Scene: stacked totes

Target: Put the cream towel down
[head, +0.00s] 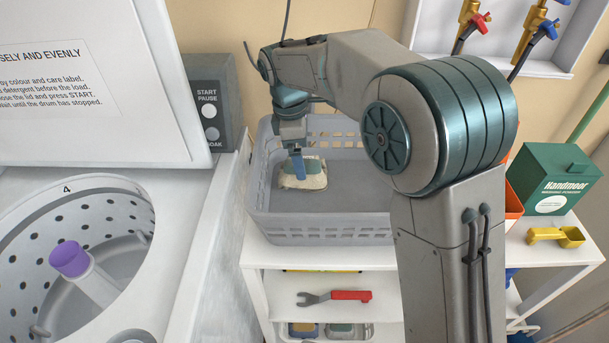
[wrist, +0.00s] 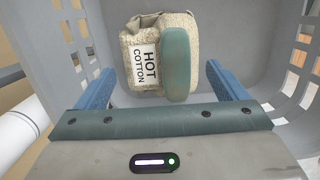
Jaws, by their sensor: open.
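The cream towel (wrist: 190,40) is a folded, textured bundle with a white label reading HOT COTTON and a teal band over its right part. In the head view the towel (head: 304,182) lies inside the grey laundry basket (head: 320,226), on its floor near the left side. My gripper (wrist: 161,72) is open, with a blue finger to each side of the towel and a visible gap at both. In the head view my gripper (head: 298,168) points down into the basket at the towel. Whether the fingers touch the towel's lower part cannot be told.
The basket's slotted walls surround my gripper; its floor to the right is bare. An open washer drum (head: 75,225) with a purple-capped post is at left. A green Handmoor box (head: 553,180) and yellow scoop (head: 556,237) stand right. A red-handled wrench (head: 335,297) lies below.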

